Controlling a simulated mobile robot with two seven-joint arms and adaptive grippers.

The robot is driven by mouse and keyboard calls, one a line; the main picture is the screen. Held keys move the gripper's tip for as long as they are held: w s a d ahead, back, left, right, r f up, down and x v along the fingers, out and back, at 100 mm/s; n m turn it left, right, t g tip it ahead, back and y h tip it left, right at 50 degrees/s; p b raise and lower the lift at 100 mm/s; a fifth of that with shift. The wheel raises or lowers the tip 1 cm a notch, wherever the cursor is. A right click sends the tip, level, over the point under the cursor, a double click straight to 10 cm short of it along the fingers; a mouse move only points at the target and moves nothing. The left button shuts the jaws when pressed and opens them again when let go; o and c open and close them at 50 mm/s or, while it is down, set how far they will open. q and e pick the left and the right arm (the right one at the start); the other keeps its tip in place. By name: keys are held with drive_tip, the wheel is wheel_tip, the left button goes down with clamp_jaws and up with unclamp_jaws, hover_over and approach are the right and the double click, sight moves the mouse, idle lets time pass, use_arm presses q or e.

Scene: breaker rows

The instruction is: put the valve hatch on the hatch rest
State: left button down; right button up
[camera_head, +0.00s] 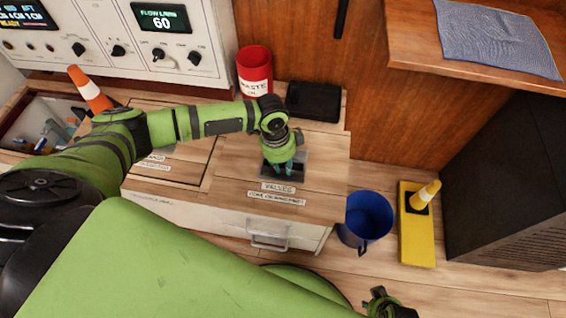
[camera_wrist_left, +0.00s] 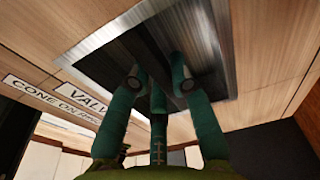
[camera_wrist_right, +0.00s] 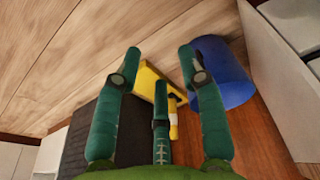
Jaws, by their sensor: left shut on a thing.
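The valve hatch (camera_head: 301,177) is a grey metal plate with a dark recess, at the wooden counter top behind the VALVES label (camera_head: 278,187). My left gripper (camera_head: 283,170) points down at it, fingertips at the recess, and is shut on it. In the left wrist view the hatch (camera_wrist_left: 100,70) fills the space before the fingertips; whether it is lifted cannot be told. A black shallow tray (camera_head: 314,101), possibly the hatch rest, lies behind my left gripper. My right gripper (camera_head: 381,301) is low at the bottom right; its fingers (camera_wrist_right: 158,70) are spread and empty in the right wrist view.
A red waste bin (camera_head: 254,70) stands beside the black tray. An orange cone (camera_head: 90,90) is at the left. On the floor are a blue bucket (camera_head: 366,215) and a yellow stand (camera_head: 416,240) with a yellow cone (camera_head: 426,195). A drawer handle (camera_head: 268,240) sticks out in front.

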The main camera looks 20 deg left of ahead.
use_arm(q)
drive_tip(key=c, duration=1.1)
unclamp_jaws()
drive_tip(key=shift+r, duration=0.2)
drive_tip(key=r+p, duration=0.1)
drive_tip(key=r, duration=0.3)
drive_tip(key=a+r+p, duration=0.1)
drive_tip(key=r, duration=0.2)
drive_tip(key=r+p, duration=0.1)
drive_tip(key=r, duration=0.3)
drive_tip(key=shift+s+a+r, duration=0.2)
drive_tip(key=shift+r, duration=0.15)
use_arm(e)
drive_tip(key=shift+w+d+f+t, duration=0.25)
drive_tip(key=shift+w+f+t, duration=0.55)
drive_tip(key=shift+f, duration=0.1)
